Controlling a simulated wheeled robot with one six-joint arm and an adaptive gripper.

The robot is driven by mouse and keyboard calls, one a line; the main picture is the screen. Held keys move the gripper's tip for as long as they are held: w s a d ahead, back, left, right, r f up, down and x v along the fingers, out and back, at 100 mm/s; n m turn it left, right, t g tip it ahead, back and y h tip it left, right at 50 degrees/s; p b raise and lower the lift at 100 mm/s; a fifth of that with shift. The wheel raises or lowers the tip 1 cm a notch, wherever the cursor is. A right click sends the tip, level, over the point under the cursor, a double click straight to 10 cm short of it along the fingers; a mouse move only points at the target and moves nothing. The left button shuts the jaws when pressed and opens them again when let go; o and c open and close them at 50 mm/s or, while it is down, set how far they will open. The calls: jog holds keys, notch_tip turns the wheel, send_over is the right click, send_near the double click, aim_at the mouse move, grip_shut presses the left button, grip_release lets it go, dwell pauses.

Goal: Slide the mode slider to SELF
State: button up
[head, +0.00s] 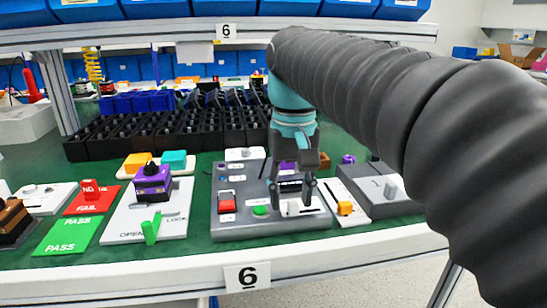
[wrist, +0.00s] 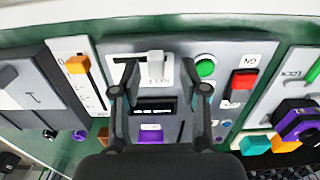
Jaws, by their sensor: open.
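The mode slider is a white knob (head: 292,208) on a white plate at the front right of the grey control panel (head: 228,182). In the wrist view the knob (wrist: 156,66) stands near the dark slot, just beyond my fingertips. My gripper (head: 291,200) is open above the panel, pointing down. Its fingers also show in the wrist view (wrist: 160,92), one on each side of the knob. I cannot tell whether either finger touches it. The lettering beside the knob is partly hidden and too small to read surely.
A green button (head: 260,210) and a red switch (head: 226,202) sit left of the slider. A plate with an orange slider (head: 345,208) lies close on the right. Black bins (head: 160,130) fill the back.

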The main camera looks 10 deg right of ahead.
aim_at(291, 203)
notch_tip(291, 203, up, 11)
dwell(0.4)
